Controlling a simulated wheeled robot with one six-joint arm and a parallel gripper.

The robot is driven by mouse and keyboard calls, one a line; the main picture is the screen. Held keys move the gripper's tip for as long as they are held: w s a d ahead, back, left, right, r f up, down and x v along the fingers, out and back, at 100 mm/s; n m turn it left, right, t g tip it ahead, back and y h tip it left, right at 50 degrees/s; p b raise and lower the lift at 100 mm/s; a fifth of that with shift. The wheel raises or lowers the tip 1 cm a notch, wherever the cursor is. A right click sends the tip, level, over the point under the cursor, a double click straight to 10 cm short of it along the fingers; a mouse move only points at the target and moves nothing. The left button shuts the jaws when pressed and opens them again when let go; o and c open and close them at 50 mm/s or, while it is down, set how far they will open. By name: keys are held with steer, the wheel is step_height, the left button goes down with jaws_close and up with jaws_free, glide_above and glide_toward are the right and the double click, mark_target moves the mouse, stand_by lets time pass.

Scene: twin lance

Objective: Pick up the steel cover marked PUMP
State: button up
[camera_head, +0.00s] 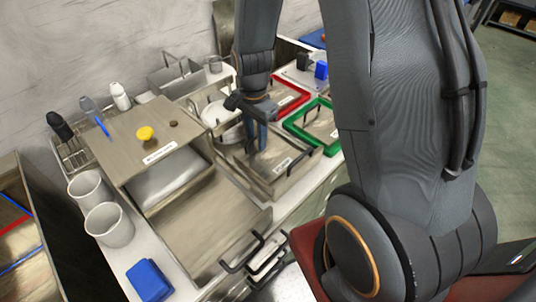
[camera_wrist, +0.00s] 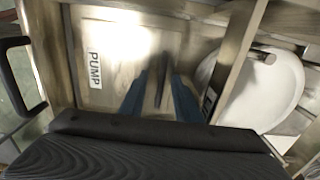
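The steel cover marked PUMP (camera_wrist: 115,40) lies below my gripper in the wrist view; its white label (camera_wrist: 95,70) reads PUMP. A dark bar handle (camera_wrist: 161,80) stands on the cover. My gripper (camera_wrist: 160,98) is open, with one blue finger on each side of the handle and a visible gap to both. In the head view my gripper (camera_head: 256,140) points down over a steel cover (camera_head: 266,175) with a label too small to read. The handle is hidden there behind the fingers. I cannot tell how far down the fingers reach.
White round dishes (camera_head: 215,112) stand just left of my gripper. Red-edged (camera_head: 290,103) and green-edged (camera_head: 309,143) covers lie to the right.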

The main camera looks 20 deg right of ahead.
jaws_close()
steer(key=shift+r, duration=0.15)
